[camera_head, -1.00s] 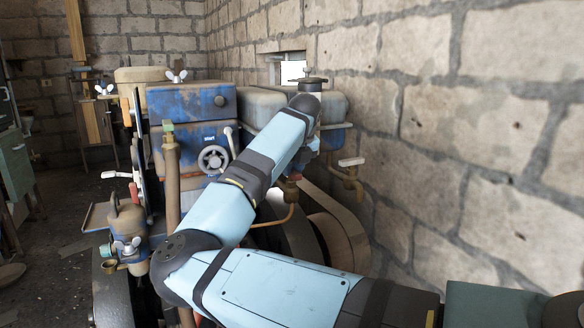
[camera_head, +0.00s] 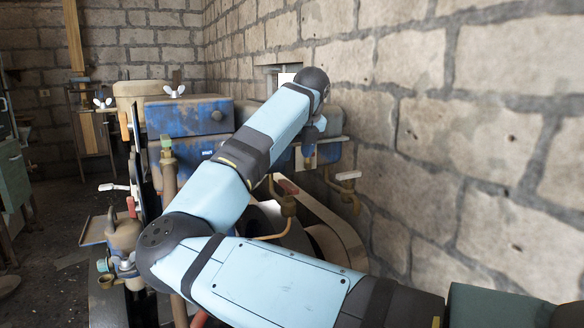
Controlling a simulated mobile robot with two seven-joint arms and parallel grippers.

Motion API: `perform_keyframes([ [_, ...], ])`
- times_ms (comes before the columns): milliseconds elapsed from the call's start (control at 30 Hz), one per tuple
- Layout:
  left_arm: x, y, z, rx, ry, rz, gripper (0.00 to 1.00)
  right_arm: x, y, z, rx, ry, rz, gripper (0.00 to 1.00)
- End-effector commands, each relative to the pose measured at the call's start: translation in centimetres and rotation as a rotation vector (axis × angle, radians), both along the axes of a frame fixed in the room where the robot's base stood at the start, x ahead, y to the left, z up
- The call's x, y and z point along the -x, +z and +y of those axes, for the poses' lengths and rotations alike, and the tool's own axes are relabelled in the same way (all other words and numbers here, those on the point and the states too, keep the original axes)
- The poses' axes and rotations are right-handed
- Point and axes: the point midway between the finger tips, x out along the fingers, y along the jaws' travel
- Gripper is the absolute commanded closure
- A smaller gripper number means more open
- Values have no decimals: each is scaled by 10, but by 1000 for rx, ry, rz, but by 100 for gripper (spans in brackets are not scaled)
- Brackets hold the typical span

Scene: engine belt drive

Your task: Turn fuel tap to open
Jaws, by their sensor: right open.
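Two brass taps show below the blue tank (camera_head: 362,125) on the engine's right side. One brass tap with a red lever (camera_head: 288,188) sits on a curved copper pipe. The other brass tap has a pale lever (camera_head: 348,176) and stands nearer the wall. I cannot tell for sure which is the fuel tap. My right gripper (camera_head: 309,157) hangs below my right wrist, just above and between the two taps. It is open and appears apart from both. Its fingers are small and partly hidden by my arm. My left gripper is out of view.
The blue engine box (camera_head: 188,116) stands left of my right forearm, which hides much of the engine. The stone wall (camera_head: 460,150) closes off the right side. A belt and wheel (camera_head: 328,235) lie below the taps. Open floor (camera_head: 60,215) is at the left.

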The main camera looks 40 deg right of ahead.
Motion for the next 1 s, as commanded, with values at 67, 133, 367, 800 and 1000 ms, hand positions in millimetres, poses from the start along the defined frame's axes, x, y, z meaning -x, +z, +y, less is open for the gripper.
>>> perform_keyframes([
  [67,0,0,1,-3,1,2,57,6,15,1,1,-1,-2,51],
  [133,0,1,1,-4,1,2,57,9,24,3,0,-1,-2,51],
  [367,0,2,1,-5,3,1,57,15,38,4,1,-1,0,51],
  [800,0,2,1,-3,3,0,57,16,38,4,1,-1,0,51],
  [1000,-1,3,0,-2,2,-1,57,16,38,4,1,-1,0,51],
])
